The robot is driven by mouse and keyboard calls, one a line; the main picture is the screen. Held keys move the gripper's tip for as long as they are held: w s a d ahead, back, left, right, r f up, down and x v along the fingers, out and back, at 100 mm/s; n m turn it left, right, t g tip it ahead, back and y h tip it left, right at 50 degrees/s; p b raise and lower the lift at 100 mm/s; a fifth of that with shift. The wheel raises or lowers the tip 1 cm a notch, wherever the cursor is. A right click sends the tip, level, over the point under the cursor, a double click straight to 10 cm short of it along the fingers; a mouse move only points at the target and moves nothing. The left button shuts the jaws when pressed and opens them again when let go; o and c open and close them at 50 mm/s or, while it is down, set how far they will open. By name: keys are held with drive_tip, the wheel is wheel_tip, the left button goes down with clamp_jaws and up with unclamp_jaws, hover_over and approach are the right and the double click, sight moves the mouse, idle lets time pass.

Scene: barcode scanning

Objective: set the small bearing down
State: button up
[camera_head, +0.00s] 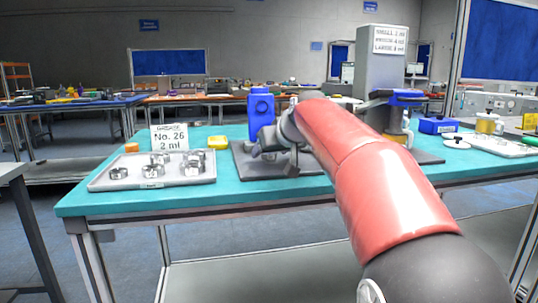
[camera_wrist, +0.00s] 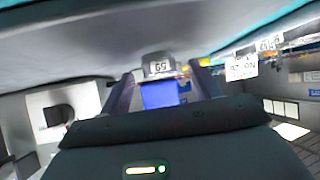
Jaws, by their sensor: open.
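My gripper (camera_head: 262,148) is at the end of my red arm, low over the dark plate (camera_head: 245,168) on the teal table. In the wrist view its two fingers stand apart, and between or beyond them (camera_wrist: 160,80) a grey piece with a printed label (camera_wrist: 159,66) and a blue block (camera_wrist: 160,95) show. I cannot tell whether the fingers touch either. Several metal bearing rings, one of them at the left (camera_head: 118,173), lie on the grey tray (camera_head: 100,184) left of my gripper. Which one is the small bearing is not clear.
A card reading No. 26 (camera_head: 169,137) stands behind the tray. A blue container (camera_head: 261,112) stands behind my gripper. A yellow block (camera_head: 218,142) lies right of the card. The table's front edge is clear.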

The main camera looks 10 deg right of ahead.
drive_tip(key=c, duration=1.2)
drive_tip(key=shift+o, duration=0.2)
drive_tip(key=shift+r, duration=0.2)
